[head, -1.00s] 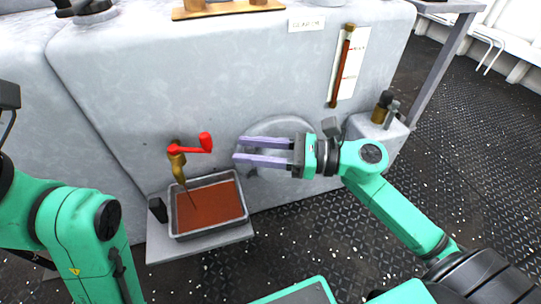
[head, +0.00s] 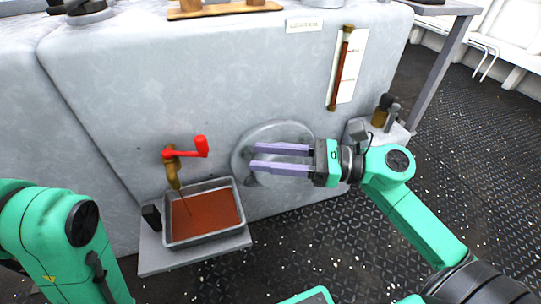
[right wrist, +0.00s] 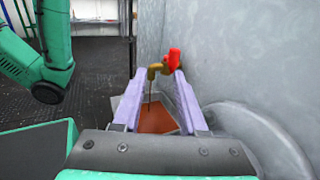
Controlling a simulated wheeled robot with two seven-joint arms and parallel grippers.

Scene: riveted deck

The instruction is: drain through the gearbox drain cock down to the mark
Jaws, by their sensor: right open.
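The brass drain cock (head: 173,172) sticks out of the grey gearbox housing, with its red handle (head: 200,147) pointing right. A thin brown stream runs from its spout into a grey tray (head: 206,242) holding reddish-brown liquid. The sight gauge (head: 340,72), a brown column beside a white plate with small red marks, is on the housing; its exact level against the marks is too small to tell. My right gripper (head: 252,157) is open and empty, right of the handle and apart from it. The right wrist view shows the cock (right wrist: 154,72) beyond the open fingers. My left gripper is out of view.
The tray stands on a grey ledge (head: 205,260), with a small black block (head: 151,217) at its left. A round cover (head: 265,135) lies behind my right fingers. A brass and black fitting (head: 381,110) stands to the right. The dark floor (head: 480,150) is open at right.

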